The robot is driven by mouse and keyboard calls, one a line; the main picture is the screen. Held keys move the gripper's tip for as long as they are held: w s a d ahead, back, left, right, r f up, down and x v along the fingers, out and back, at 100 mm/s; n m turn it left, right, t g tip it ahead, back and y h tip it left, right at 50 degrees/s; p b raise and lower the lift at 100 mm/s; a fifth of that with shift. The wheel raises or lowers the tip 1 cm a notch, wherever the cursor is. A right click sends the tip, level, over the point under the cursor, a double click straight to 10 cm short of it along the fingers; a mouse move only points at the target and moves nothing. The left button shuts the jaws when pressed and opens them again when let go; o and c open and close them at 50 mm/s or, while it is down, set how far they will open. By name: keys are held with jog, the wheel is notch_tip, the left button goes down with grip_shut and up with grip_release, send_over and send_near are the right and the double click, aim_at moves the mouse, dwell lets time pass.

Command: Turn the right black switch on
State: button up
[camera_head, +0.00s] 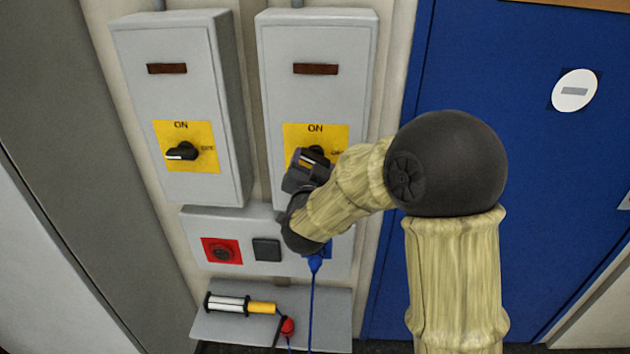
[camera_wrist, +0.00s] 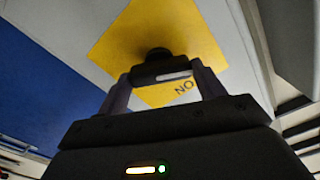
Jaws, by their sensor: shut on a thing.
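The right black switch (camera_head: 317,153) sits on a yellow plate on the right grey box. "ON" is printed above it, and the "OFF" mark at its right is partly covered. My gripper (camera_head: 312,165) is at this switch and hides most of it in the head view. In the wrist view, my gripper (camera_wrist: 166,84) has one finger at each side of the black handle (camera_wrist: 158,67) and is shut on it. The "ON" print reads upside down there, near the handle. I cannot tell which mark the handle points to.
A left box carries a similar black switch (camera_head: 182,152) lying roughly level. Below are a red button (camera_head: 222,252), a black square (camera_head: 266,249) and a blue plug with a cable (camera_head: 314,264). A blue door (camera_head: 530,170) stands at right.

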jog(key=shift+f+m+b, duration=0.2)
jog(key=shift+m+b, duration=2.95)
jog(key=shift+b, duration=1.2)
jog(key=shift+f+m+b, duration=0.2)
jog(key=shift+m+b, duration=2.95)
jog(key=shift+b, duration=1.2)
jog(key=o, duration=0.8)
jog(key=shift+c, duration=0.2)
jog(key=shift+o, duration=1.1)
jog(key=shift+s+r, duration=0.1)
jog(key=shift+r, duration=0.1)
jog(key=shift+s+r, duration=0.1)
jog(key=shift+s, duration=0.05)
jog(key=s, duration=1.7)
jog(key=shift+a+b, duration=0.25)
jog(key=shift+b, duration=0.2)
